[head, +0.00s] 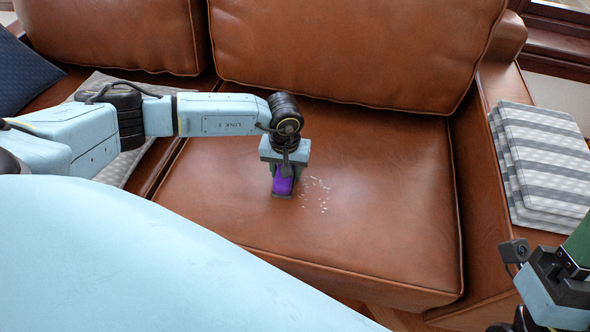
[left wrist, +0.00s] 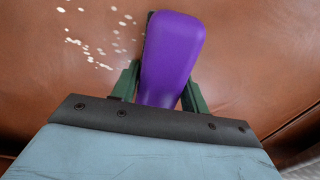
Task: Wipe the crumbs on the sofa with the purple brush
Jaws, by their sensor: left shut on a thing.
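The purple brush (head: 283,184) is held in my left gripper (head: 284,178), low at the seat of the brown leather sofa (head: 385,180). In the left wrist view the purple handle (left wrist: 172,55) sits between the two green fingers of my left gripper (left wrist: 160,88). The brush's bristles are mostly hidden. I cannot tell whether they touch the leather. The crumbs (head: 316,194) are a pale scatter just right of the brush; in the left wrist view the crumbs (left wrist: 95,42) lie to its left. My right gripper (head: 525,318) is partly in view at the lower right corner, its fingertips unclear.
A folded striped grey-and-white blanket (head: 545,165) lies on the sofa's right arm. A dark blue cushion (head: 22,75) and a grey patterned cloth (head: 110,88) are at the left. The seat right of the crumbs is bare.

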